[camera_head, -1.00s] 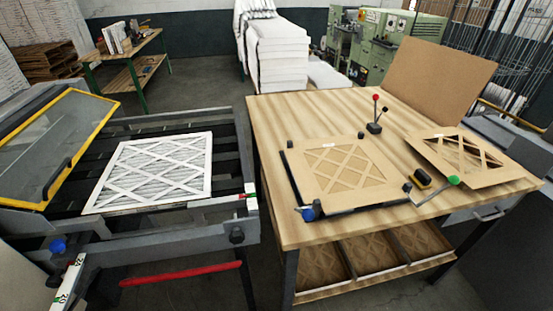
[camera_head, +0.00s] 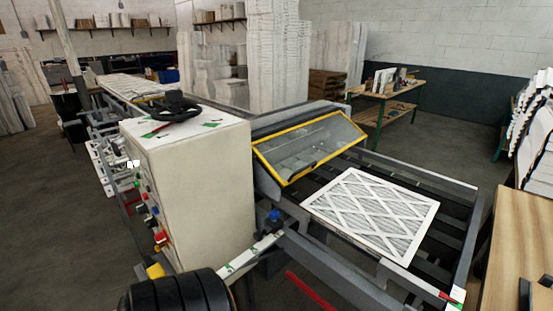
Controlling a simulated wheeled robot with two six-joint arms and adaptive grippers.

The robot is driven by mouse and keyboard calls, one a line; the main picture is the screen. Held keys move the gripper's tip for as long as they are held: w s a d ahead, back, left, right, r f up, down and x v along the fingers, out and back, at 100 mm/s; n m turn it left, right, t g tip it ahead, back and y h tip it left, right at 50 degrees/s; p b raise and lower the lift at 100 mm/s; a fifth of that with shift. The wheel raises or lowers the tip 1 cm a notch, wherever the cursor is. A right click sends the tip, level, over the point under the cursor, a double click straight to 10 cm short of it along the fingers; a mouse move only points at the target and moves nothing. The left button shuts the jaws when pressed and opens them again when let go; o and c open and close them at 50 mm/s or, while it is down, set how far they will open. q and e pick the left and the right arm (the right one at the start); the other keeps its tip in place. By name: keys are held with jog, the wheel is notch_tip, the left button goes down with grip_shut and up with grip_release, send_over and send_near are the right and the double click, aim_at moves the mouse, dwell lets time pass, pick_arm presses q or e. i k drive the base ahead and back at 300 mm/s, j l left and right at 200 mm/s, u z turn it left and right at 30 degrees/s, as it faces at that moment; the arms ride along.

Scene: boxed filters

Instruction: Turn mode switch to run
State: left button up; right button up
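The mode switch is not clearly told apart. A pale control cabinet (camera_head: 195,190) stands left of centre, with a row of small knobs and buttons (camera_head: 147,208) on its left-hand face, seen at a steep angle. Neither of my grippers can be made out in the head view.
A white pleated filter (camera_head: 372,212) lies on the conveyor right of the cabinet. A yellow-framed clear guard (camera_head: 310,148) is tilted up beside the cabinet. A wooden table (camera_head: 515,250) is at the right edge. Grey floor is open at left.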

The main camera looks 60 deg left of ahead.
aim_at(151, 222)
jog(key=u, duration=2.9)
jog(key=i+j+z, duration=0.1)
jog(key=j, duration=0.5)
jog(key=i+j+z, duration=0.15)
jog(key=j, duration=0.45)
jog(key=i+j+z, duration=0.1)
jog(key=j, duration=0.55)
jog(key=i+j+z, duration=0.15)
jog(key=j, duration=0.5)
